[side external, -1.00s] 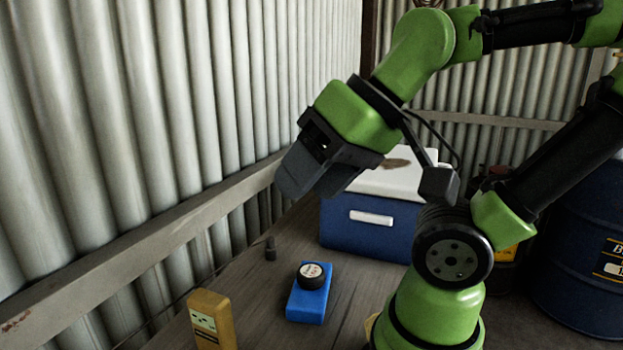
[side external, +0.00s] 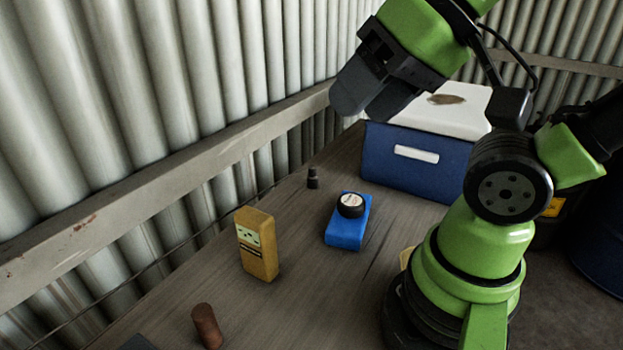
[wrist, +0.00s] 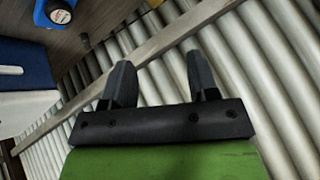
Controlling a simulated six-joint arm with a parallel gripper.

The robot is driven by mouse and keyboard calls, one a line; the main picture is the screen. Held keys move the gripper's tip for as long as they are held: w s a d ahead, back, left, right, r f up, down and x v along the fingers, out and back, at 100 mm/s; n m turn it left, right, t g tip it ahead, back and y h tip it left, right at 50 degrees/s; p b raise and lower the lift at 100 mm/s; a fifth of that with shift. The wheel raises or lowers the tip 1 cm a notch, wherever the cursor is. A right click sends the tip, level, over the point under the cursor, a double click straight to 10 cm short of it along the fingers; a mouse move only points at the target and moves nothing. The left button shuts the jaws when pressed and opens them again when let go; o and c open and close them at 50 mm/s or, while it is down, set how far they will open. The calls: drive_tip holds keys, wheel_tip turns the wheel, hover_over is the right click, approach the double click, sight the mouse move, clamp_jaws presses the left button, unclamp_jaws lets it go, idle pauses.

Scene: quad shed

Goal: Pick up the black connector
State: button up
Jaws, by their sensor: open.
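The black connector (side external: 313,178) is a small dark upright piece on the wooden table, near the corrugated wall and left of the blue block. In the wrist view a small dark piece near the table edge (wrist: 85,40) appears to be the same connector. My gripper (side external: 365,108) is open and empty, high above the table, up and to the right of the connector. In the wrist view my gripper (wrist: 160,75) shows two separated fingers with only wall and rail behind them.
A blue block with a black round item (side external: 351,206) on it sits right of the connector. A blue cooler (side external: 415,170) with a white lid is behind. A rail (side external: 150,215) runs along the wall.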

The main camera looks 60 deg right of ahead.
drive_tip(key=shift+o, duration=0.3)
drive_tip(key=m+g+h, duration=0.4)
drive_tip(key=m+h, duration=0.1)
drive_tip(key=m, duration=0.1)
hover_over(313, 167)
drive_tip(key=s+a, duration=0.2)
wheel_tip(313, 167, down, 22)
drive_tip(key=shift+d+f, duration=0.15)
drive_tip(key=shift+f, duration=0.1)
drive_tip(key=shift+x, duration=3.2)
drive_tip(key=shift+w+r, duration=0.1)
drive_tip(key=shift+w, duration=0.1)
drive_tip(key=c, duration=0.9)
